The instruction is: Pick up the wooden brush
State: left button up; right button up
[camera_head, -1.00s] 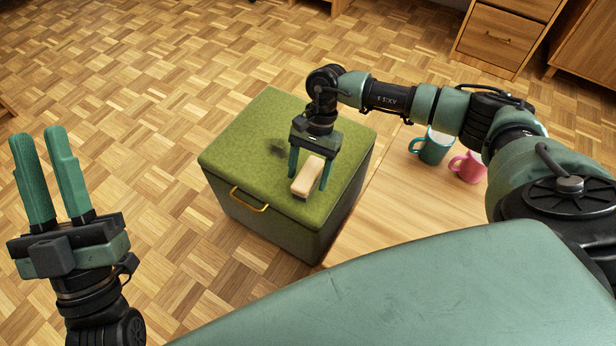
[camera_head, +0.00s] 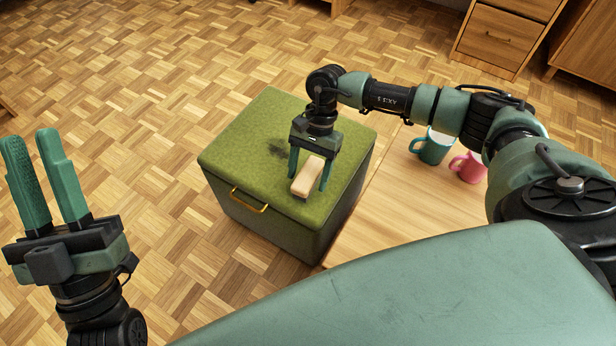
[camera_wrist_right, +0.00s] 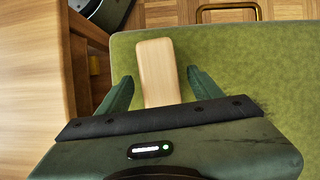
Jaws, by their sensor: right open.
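The wooden brush (camera_head: 308,177) is a pale block lying on the green top of the storage box (camera_head: 240,145). My right gripper (camera_head: 308,178) is over the brush, pointing down, with one finger on each side of it. In the right wrist view the brush (camera_wrist_right: 156,72) extends out between the two open fingers (camera_wrist_right: 158,92), with a gap on its right; its near end is hidden behind the gripper body. My left gripper (camera_head: 42,180) is at the far left, fingers up, open and empty, away from the box.
A wooden table (camera_head: 390,215) stands right of the box, holding a teal mug (camera_head: 432,148) and a pink mug (camera_head: 467,167). The box has a brass handle (camera_head: 249,199) on its front. Wooden drawers (camera_head: 505,38) stand at the back right. The parquet floor at left is clear.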

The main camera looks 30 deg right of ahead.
grip_shut()
dwell(0.3)
